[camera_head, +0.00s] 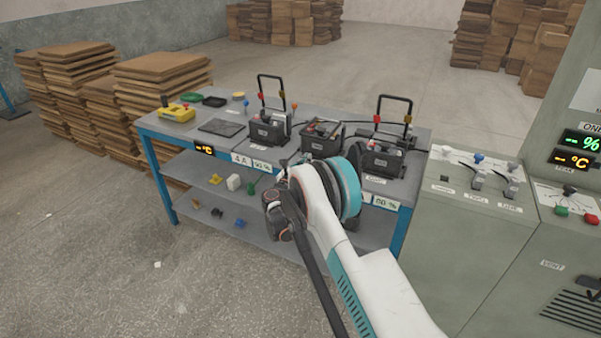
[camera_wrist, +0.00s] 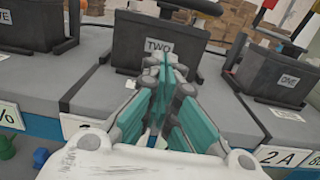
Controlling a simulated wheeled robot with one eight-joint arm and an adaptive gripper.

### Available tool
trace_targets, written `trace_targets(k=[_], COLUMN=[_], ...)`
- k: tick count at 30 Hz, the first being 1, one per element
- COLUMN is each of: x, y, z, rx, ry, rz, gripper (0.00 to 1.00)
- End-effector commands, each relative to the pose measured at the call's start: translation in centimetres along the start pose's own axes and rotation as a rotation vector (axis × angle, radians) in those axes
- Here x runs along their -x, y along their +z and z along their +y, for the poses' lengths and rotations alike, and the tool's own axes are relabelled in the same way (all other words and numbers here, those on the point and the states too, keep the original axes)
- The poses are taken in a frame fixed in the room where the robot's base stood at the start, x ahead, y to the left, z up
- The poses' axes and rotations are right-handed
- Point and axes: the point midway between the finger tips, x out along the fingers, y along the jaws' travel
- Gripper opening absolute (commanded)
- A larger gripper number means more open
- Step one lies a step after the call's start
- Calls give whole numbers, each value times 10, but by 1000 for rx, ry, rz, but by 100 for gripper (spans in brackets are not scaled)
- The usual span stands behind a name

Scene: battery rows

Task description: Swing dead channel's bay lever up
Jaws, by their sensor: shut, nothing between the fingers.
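Three dark batteries stand in bays on the grey bench: a left battery (camera_head: 266,131), a middle battery (camera_head: 322,139) and a right battery (camera_head: 381,159). In the wrist view the middle one reads TWO (camera_wrist: 157,47) and the right one reads ONE (camera_wrist: 288,82). Black hoop levers stand upright at the left bay (camera_head: 272,77) and right bay (camera_head: 395,98). No raised hoop shows at the middle bay; its lever cannot be made out clearly. My gripper (camera_wrist: 166,62) is shut and empty, its fingers in front of battery TWO. In the head view my arm mostly hides it.
The bench (camera_head: 222,142) has small readouts along its front edge and a lower shelf (camera_head: 212,192) with small coloured parts. A yellow box (camera_head: 176,113) sits at its left end. A grey-green control cabinet (camera_head: 462,215) stands close on the right. Stacked boards (camera_head: 72,85) stand behind left.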

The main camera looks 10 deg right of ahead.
Motion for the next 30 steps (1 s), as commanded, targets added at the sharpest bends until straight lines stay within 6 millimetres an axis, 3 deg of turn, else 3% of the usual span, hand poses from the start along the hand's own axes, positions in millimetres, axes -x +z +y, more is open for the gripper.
trace_targets(k=[3, 13, 30], x=[-23, -28, -27], y=[-1, 35, 42], z=[0, 0, -1], rx=[0, 0, -1], ry=[-2, 0, 0], rz=[0, 0, 12], gripper=[0, 0, 0])
